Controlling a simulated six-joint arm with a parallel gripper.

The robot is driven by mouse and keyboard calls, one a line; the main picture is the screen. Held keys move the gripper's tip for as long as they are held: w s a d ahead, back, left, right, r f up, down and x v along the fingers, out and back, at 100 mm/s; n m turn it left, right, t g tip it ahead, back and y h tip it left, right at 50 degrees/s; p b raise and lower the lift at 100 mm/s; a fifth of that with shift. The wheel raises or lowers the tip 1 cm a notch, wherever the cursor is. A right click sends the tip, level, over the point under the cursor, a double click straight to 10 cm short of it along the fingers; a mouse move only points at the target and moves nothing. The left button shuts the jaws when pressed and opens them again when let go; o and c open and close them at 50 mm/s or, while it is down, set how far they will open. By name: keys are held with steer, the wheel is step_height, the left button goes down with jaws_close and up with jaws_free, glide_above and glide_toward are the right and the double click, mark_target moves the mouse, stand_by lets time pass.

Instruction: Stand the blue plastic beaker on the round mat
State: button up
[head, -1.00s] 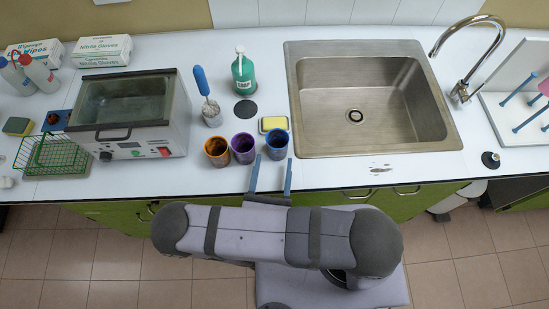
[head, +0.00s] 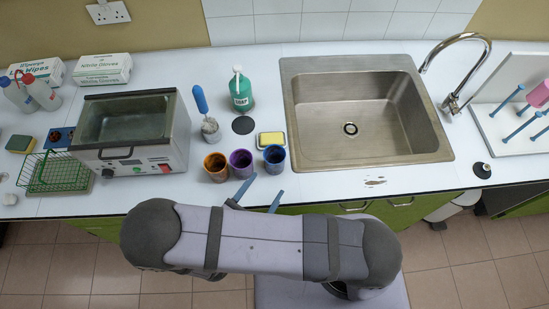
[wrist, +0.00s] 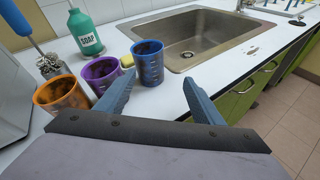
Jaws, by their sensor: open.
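The blue plastic beaker (head: 274,159) stands upright on the white counter, at the right end of a row with a purple beaker (head: 241,162) and an orange beaker (head: 216,167). In the wrist view the blue beaker (wrist: 149,65) has dark stains inside. The round mat (head: 243,125) is a bare dark disc behind the beakers, in front of the soap bottle. My gripper (head: 265,186) is open and empty at the counter's front edge, in front of the blue beaker and apart from it. In the wrist view its fingers (wrist: 158,80) point toward the blue beaker.
A yellow sponge (head: 271,140) lies close behind the blue beaker. A green soap bottle (head: 242,90) and a blue-handled brush (head: 203,108) stand near the mat. The steel sink (head: 430,120) is to the right, the water bath (head: 160,150) to the left.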

steer(key=w+a+r+m+t+y+b, duration=0.2)
steer(key=w+a+r+m+t+b, duration=0.25)
steer(key=a+m+b, duration=0.55)
steer(key=w+a+r+m+t+y+b, duration=0.25)
steer(key=w+a+r+m+b, duration=0.25)
steer(key=a+m+b, duration=0.55)
steer(key=shift+s+d+f+n+g+b, duration=0.65)
steer(key=shift+d+f+n+b, duration=0.65)
steer(key=shift+d+n+b, duration=4.9)
steer(key=shift+s+d+f+n+g+b, duration=0.4)
steer(key=shift+d+f+n+g+b, duration=1.65)
steer(key=shift+b, duration=8.2)
steer(key=shift+s+d+f+n+t+b, duration=0.45)
steer(key=shift+d+n+b, duration=2.85)
steer(key=shift+n+b, duration=3.45)
